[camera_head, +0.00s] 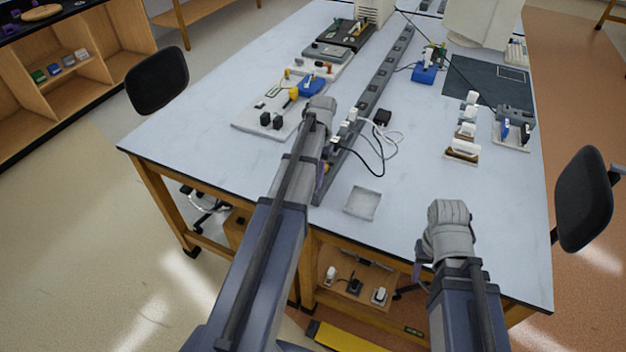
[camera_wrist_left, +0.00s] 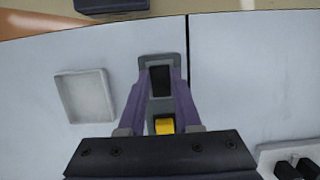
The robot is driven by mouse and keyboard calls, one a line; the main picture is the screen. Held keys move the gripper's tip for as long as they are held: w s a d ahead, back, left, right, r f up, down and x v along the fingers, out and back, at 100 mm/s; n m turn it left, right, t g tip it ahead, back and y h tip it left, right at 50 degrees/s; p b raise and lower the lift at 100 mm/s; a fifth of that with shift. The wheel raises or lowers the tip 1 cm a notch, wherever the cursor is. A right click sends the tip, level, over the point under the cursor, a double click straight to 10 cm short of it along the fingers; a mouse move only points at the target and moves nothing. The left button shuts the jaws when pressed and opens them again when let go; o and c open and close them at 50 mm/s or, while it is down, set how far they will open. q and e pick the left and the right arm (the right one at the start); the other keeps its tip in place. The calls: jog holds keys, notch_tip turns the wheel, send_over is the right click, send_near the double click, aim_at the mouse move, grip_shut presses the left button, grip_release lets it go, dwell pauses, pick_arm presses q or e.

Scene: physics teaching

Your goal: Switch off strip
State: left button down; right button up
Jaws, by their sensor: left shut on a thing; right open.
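The long grey strip (camera_head: 372,88) runs along the table from the back to near the front edge. In the left wrist view its end (camera_wrist_left: 160,61) shows a black rocker switch (camera_wrist_left: 160,81) and a yellow part (camera_wrist_left: 165,126) behind it. My left gripper (camera_wrist_left: 160,72) has its purple fingers shut on either side of the strip's end, around the switch. The switch's on or off position cannot be told. In the head view my left arm hides most of that end. My right gripper (camera_head: 423,254) is open, mostly hidden by its own wrist, near the table's front edge.
A shallow white tray (camera_head: 362,203) lies right of the strip's near end. A black plug (camera_head: 382,117) with cables sits beside the strip. A white board (camera_head: 266,118) with parts lies left. Several blocks (camera_head: 463,150) stand right. The front right table is clear.

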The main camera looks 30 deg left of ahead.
pick_arm(q)
jog(key=c, duration=0.6)
grip_release()
jog(key=shift+r, duration=0.15)
jog(key=p+v, duration=0.7)
jog(key=shift+w+r+p, duration=0.15)
jog(key=shift+r+p, duration=0.1)
jog(key=shift+p, duration=0.05)
